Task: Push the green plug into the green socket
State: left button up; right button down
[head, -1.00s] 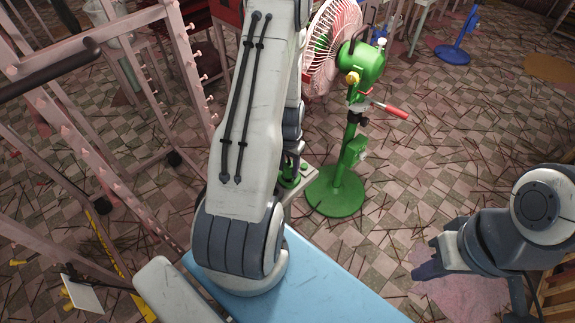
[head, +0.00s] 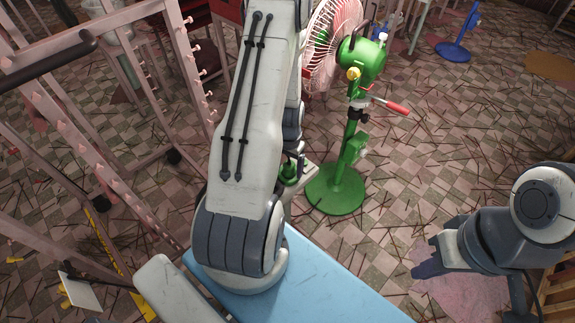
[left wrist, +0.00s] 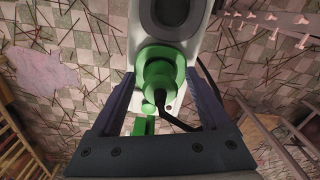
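The green plug (left wrist: 165,75) has a wide round body and a black cable. The green socket is not distinctly visible, and I cannot tell how deep the plug sits. In the head view, green (head: 289,172) shows beside my left arm, which hides most of the left gripper. My right gripper (head: 428,258) is open and empty at the right.
A green pedestal fan (head: 360,58) stands just right of my left arm, its round base (head: 335,188) close to the strip. A pink metal rack (head: 90,135) stands at the left. A blue surface (head: 300,285) lies below my left arm.

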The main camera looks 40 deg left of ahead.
aim_at(289, 165)
pick_arm(q)
notch_tip(289, 165, up, 10)
jog(key=shift+r+p, duration=0.25)
jog(key=shift+p, duration=0.65)
jog(key=d+r+m, duration=0.2)
jog(key=d+r, duration=0.3)
jog(key=d, duration=0.4)
jog(key=d+r+m, duration=0.2)
jog(key=d+r, duration=0.3)
jog(key=d, duration=0.4)
jog(key=s+d+r+m+h, duration=0.1)
jog(key=s+d+r+m, duration=0.25)
jog(key=s+d, duration=0.35)
jog(key=s+d+r+m, duration=0.2)
jog(key=s+d+r, duration=0.35)
jog(key=s, duration=0.35)
notch_tip(289, 165, up, 12)
jog(key=p, duration=1.3)
